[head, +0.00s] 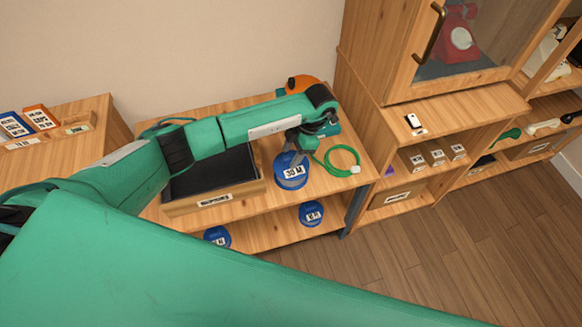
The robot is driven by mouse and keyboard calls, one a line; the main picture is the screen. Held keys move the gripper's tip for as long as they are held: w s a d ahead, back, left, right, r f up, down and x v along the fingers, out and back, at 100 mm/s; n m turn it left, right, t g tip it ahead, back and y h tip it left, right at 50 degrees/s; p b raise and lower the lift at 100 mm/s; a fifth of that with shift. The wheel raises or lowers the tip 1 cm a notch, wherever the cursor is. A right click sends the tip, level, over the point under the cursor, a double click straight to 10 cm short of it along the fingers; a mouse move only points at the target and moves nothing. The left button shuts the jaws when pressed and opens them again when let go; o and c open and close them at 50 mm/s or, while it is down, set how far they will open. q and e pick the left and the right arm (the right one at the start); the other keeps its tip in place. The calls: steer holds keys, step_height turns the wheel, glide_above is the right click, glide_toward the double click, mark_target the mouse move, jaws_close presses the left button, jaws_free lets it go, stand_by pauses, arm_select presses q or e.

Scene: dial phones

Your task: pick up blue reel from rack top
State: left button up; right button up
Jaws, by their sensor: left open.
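The blue reel (291,176) with a white label stands on the wooden rack top (334,189), near its front edge. My left arm reaches in from the left over the rack. My left gripper (304,153) points down at the upper part of the reel and is open. The gripper overlaps the reel's top edge in this view, and I cannot tell whether they touch. The right gripper does not show.
A wooden tray (212,203) with a dark inside sits left of the reel. A coiled green cable (342,159) lies to its right, and an orange reel (303,83) is behind. More blue reels (311,214) stand on the lower shelf. A cabinet (375,75) rises at right.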

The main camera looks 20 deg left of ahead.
arm_select(q)
steer(key=shift+f, duration=0.25)
jaws_close()
stand_by(1.3)
